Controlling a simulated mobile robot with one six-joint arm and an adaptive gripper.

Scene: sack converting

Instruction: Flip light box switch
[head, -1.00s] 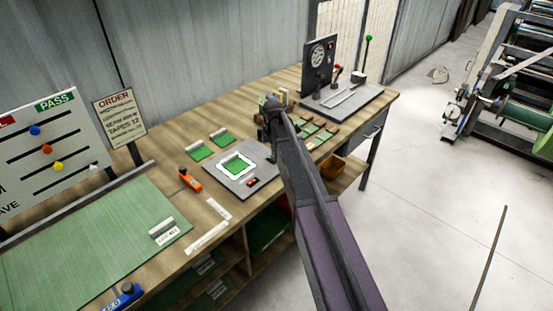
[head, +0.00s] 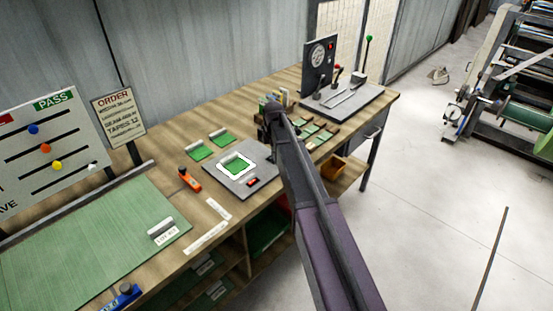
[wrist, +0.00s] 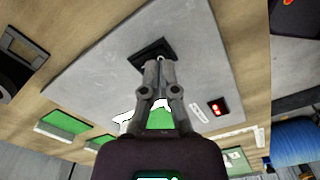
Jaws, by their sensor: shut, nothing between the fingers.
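The light box is a flat grey panel (head: 213,172) on the bench, with a lit white window around a green swatch (head: 237,165). Its red rocker switch (head: 253,182) is near the front edge and also shows glowing red in the wrist view (wrist: 217,107). My gripper (wrist: 160,62) is shut and empty above the grey panel, to the left of the switch in the wrist view. A small black square (wrist: 141,54) on the panel lies behind the fingertips; contact cannot be told. In the head view my arm hides most of the gripper.
An orange tool (head: 189,180) and green swatches (head: 201,150) lie left of the light box. A black press-like stand (head: 319,59) with levers is at the back right. A green mat (head: 90,250) covers the left bench.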

